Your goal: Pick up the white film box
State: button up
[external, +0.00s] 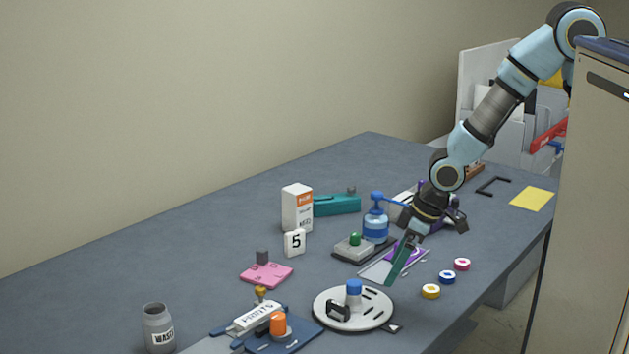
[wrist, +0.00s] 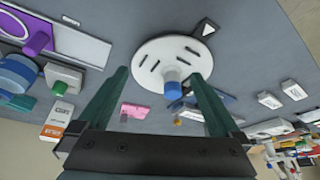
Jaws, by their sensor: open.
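The white film box (external: 297,210) is a tall upright carton with an orange patch near its top. It stands on the grey table left of the teal stapler-like tool. In the wrist view a white and orange box (wrist: 57,120) that looks like it shows at the left, outside the fingers. My gripper (external: 395,272) is open and empty, pointing down to the right of the box and clearly apart from it. Its green fingers (wrist: 158,78) frame the white round plate in the wrist view.
A white block marked 5 (external: 294,242) stands just in front of the box. The teal tool (external: 337,205) lies close on its right. The table behind the box is clear.

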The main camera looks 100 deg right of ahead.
jog(key=w+d+m+t+h+b, duration=0.1)
jog(key=w+d+m+t+h, duration=0.2)
jog(key=w+d, duration=0.8)
jog(key=m+t+h+b, duration=0.2)
jog(key=m+h, duration=0.1)
jog(key=h, duration=0.3)
send_near(296, 188)
jog(key=w, duration=0.1)
jog(key=w+f, duration=0.1)
jog(key=w, duration=0.1)
jog(key=w+f, duration=0.1)
jog(key=shift+w+a, duration=0.35)
jog(key=shift+a, duration=0.05)
jog(key=d+r+h, duration=0.1)
jog(key=d, duration=0.1)
jog(key=w+d+r+t+h, duration=0.1)
jog(key=d, duration=0.2)
jog(key=d+r+t+h, duration=0.1)
jog(key=d+r, duration=0.1)
jog(key=shift+w+d+r+h, duration=0.1)
jog(key=shift+w+d+h, duration=0.1)
jog(key=shift+h, duration=0.2)
notch_tip(296, 188, down, 7)
jog(key=shift+r+p, duration=0.25)
jog(key=shift+p, duration=0.55)
jog(key=shift+p+x, duration=0.65)
jog(key=shift+x, duration=0.45)
jog(key=shift+w+d, duration=0.3)
grip_shut()
